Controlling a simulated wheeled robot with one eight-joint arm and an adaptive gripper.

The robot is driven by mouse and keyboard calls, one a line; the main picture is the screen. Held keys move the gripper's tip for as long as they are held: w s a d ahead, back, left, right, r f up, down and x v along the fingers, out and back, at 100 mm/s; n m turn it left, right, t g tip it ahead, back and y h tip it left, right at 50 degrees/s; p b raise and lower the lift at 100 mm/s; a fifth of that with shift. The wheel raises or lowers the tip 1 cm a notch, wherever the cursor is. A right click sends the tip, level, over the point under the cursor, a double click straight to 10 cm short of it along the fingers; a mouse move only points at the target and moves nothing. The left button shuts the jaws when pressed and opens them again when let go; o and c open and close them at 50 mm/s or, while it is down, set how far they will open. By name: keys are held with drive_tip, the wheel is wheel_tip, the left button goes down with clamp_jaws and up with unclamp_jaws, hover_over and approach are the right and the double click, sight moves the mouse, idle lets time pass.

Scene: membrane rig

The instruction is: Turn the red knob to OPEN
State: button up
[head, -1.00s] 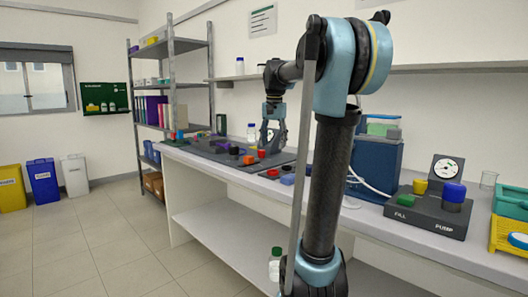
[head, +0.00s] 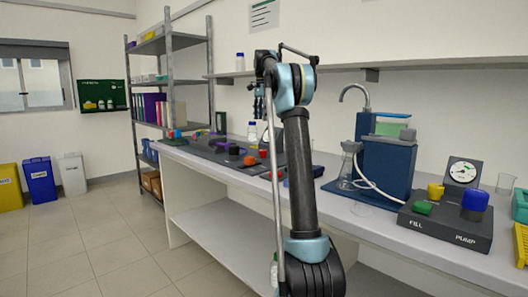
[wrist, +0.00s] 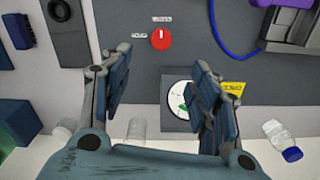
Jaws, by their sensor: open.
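The red knob (wrist: 161,37) sits on a grey panel (wrist: 215,45) in the upper middle of the wrist view. Its white pointer mark points up in the picture. One small white label (wrist: 162,19) lies above it and another (wrist: 139,36) to its left; both are too small to read surely. My gripper (wrist: 160,62) is open and empty, its fingers either side of and below the knob in the picture, not touching it. In the head view my gripper (head: 263,103) hangs above the bench, partly hidden by my arm. Several small red things there make the knob uncertain.
A blue-capped bottle (wrist: 282,141) lies lower right. In the head view a blue pump unit (head: 388,165) and a FILL/PUMP box (head: 445,228) stand right.

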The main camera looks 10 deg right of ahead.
sight(263, 150)
drive_tip(key=f, duration=1.7)
drive_tip(key=shift+w+d+f, duration=0.2)
drive_tip(key=shift+w+f, duration=0.05)
drive_tip(key=shift+w, duration=0.1)
drive_tip(key=c, duration=1.1)
